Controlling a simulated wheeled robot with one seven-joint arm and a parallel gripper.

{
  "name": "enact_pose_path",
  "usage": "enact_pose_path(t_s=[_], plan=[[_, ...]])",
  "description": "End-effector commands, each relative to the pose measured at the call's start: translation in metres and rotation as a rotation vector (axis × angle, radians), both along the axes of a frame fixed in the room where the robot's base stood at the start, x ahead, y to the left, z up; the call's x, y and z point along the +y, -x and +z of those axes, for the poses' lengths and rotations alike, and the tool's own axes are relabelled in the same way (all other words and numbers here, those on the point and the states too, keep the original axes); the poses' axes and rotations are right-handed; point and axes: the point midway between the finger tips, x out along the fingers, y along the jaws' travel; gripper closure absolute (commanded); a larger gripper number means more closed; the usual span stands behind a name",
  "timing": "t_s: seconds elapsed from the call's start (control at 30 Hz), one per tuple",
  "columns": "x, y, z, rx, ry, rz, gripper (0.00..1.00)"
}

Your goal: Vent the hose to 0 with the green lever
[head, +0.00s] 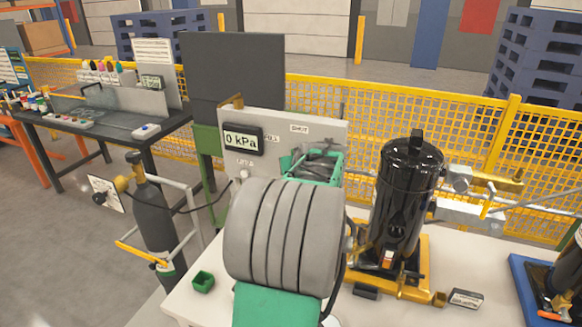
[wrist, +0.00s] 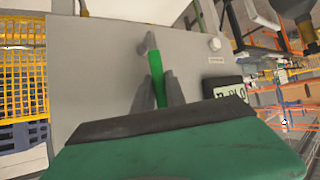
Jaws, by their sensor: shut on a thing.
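The green lever (wrist: 157,70) stands out from the grey valve panel (wrist: 100,70) in the wrist view. My gripper (wrist: 160,92) has its two grey fingers on either side of the lever and is shut on it. In the head view my gripper (head: 318,162) is in front of the panel (head: 325,130), under a small label, and hides the lever there. The gauge display (head: 243,139) on the panel reads 0 kPa. It also shows in the wrist view (wrist: 228,92), tilted and partly cut by my gripper body. The hose's far end is hard to make out.
A black compressor (head: 407,200) in a yellow cradle stands on the pale table to the right of my arm. A small green bin (head: 203,281) lies at the table's left edge. A dark gas cylinder (head: 155,225) stands left of the table. Yellow mesh fencing (head: 450,130) runs behind.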

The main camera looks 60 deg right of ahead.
Motion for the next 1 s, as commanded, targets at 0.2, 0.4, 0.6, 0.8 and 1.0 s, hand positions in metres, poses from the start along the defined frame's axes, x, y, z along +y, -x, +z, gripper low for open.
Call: enact_pose_path(t_s=[0.2, 0.4, 0.6, 0.8, 1.0], plan=[[0.001, 0.0, -0.002, 0.001, -0.003, -0.001, 0.77], [0.001, -0.001, -0.001, 0.0, -0.001, 0.002, 0.75], [0.008, 0.007, 0.007, -0.001, 0.002, 0.001, 0.75], [0.033, 0.031, 0.029, -0.001, 0.003, -0.002, 0.75], [0.047, 0.044, 0.042, 0.0, -0.002, 0.0, 0.75]])
